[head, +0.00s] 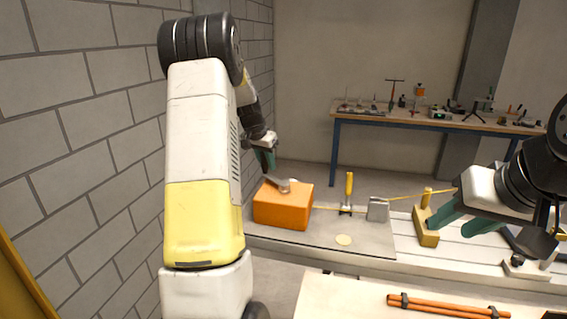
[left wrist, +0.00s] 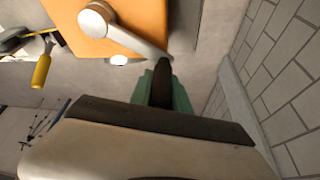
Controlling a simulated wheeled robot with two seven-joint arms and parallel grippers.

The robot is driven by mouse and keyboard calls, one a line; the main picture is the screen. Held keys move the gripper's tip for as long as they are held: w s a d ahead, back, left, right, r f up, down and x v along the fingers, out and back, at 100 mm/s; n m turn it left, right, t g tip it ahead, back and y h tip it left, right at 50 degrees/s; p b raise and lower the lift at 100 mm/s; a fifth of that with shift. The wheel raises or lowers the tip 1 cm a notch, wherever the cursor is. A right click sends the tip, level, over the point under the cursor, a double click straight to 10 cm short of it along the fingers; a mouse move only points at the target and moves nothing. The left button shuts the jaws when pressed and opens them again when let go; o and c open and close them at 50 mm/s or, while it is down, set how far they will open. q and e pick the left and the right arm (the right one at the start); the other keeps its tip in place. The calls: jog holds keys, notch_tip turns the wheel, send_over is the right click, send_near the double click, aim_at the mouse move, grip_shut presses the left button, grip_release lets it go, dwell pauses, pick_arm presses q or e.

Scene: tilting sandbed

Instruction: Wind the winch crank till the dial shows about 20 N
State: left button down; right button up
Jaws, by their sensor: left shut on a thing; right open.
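The orange winch box (head: 282,207) sits at the left end of the bed, and its top also shows in the left wrist view (left wrist: 135,18). A grey crank arm (left wrist: 135,38) runs from a hub on the box to a dark handle (left wrist: 162,82). My left gripper (head: 267,160) is above the winch; in the left wrist view its green fingers (left wrist: 161,88) are shut around the handle. My right gripper (head: 458,217) is open and empty, beside a yellowish block (head: 425,228). I cannot make out a dial reading; a small white round part (left wrist: 118,60) shows beside the winch.
A yellow-handled tool (head: 349,190) and a grey block (head: 378,209) stand on the bed's plate (head: 315,230). A yellow line runs along the bed. Orange rods (head: 447,305) lie on the front table. A brick wall is close at left; a workbench (head: 440,118) stands behind.

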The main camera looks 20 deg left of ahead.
dwell(0.6)
pick_arm(q)
jog(key=shift+w+d+m+h, duration=0.35)
jog(key=shift+w+d+m, duration=0.45)
jog(key=shift+d+m, duration=0.2)
jog(key=shift+w+d+m+h, duration=0.35)
jog(key=shift+w+d+m, duration=0.45)
jog(key=shift+m, duration=0.2)
jog(key=c, duration=1.2)
grip_release()
jog(key=shift+d, duration=0.15)
jog(key=shift+c, duration=0.2)
jog(key=shift+s+r, duration=0.1)
jog(key=v, duration=0.7)
jog(key=shift+r, duration=0.4)
